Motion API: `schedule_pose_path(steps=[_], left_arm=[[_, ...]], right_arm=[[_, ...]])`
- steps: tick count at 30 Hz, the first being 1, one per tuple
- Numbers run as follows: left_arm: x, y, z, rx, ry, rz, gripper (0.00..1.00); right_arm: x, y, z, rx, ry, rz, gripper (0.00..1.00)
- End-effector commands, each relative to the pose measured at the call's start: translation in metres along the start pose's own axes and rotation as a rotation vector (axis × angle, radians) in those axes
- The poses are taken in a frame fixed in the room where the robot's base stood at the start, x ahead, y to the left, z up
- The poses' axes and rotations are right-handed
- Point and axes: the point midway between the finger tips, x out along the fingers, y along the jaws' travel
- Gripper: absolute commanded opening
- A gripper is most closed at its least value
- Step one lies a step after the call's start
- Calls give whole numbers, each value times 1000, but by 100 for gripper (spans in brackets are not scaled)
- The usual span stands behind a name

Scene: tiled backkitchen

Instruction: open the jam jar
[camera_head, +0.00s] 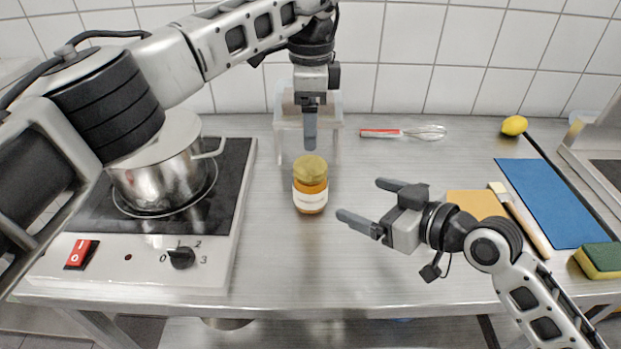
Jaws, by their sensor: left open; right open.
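The jam jar (310,190) stands upright on the steel counter, with amber contents, a pale label and a gold lid (310,166) on top. My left gripper (310,140) points down just above the lid; its fingers overlap each other in this view, and I cannot tell whether they touch the lid. It is open. My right gripper (357,202) is open and empty to the right of the jar, its two fingers pointing left toward the jar with a gap between them and it.
A pot (160,180) stands on the hob (232,190) at left. A clear stand (283,126) is behind the jar. A whisk (400,133), a lemon (514,125), a blue mat (560,205), an orange board (478,203), a wooden-handled tool (525,223) and a sponge (600,260) lie rightward. The front counter is clear.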

Motion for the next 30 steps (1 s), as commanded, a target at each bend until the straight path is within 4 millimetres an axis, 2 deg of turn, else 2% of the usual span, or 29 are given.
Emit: schedule_pose_path(steps=[18,24,30], left_arm=[[1,0,-1,3,4,1,75],[1,0,-1,3,4,1,75],[1,0,-1,3,4,1,75]], right_arm=[[118,-1,-1,1,0,-2,87],[141,-1,-1,0,0,-1,87],[149,-1,0,-2,-2,-1,87]])
